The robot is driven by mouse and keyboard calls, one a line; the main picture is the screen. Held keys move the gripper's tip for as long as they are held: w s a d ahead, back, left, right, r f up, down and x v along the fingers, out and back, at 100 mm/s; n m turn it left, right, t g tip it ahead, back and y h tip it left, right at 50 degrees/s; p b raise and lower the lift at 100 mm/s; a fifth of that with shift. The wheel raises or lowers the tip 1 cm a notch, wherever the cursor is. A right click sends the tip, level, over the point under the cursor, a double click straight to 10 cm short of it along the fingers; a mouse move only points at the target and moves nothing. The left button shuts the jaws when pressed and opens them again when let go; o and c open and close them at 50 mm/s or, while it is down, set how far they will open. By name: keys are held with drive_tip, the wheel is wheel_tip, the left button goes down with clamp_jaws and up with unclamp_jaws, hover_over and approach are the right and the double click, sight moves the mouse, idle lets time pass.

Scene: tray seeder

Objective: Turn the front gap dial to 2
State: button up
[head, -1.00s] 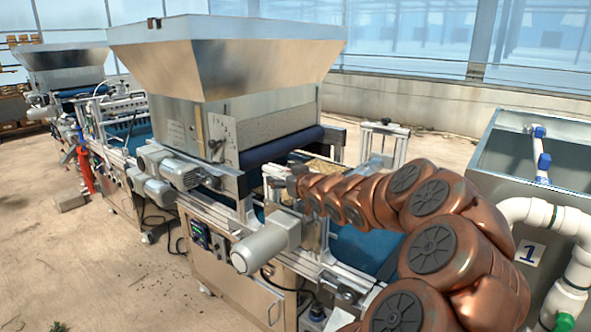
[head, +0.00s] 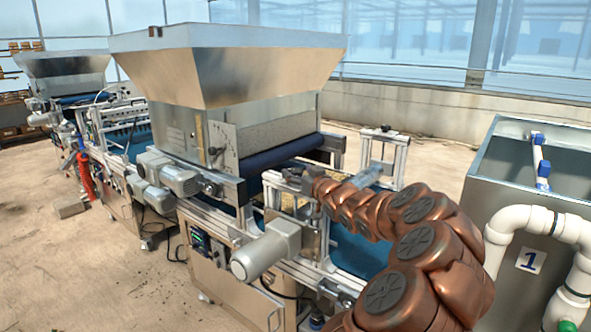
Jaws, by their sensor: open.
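A pale plate (head: 223,146) with an arc of small marks is on the side of the nearer hopper (head: 240,62). A small dark knob (head: 214,151) sits at its lower left. This looks like the gap dial, but its numbers and setting are too small to read. My gripper (head: 291,181) is at the end of the copper-coloured arm, to the right of the plate and lower in the picture, apart from it. It is open, and I see nothing held in it. Its fingers are small and partly lost against the machine frame.
The dark blue roller (head: 283,152) and metal frame lie between plate and gripper. A grey motor (head: 265,250) juts out at the machine's front. A grey tank (head: 535,165) with white pipes (head: 525,222) stands at right. Open floor (head: 75,265) lies at left.

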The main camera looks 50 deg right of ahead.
drive_tip(key=shift+x, duration=1)
drive_tip(key=c, duration=1.2)
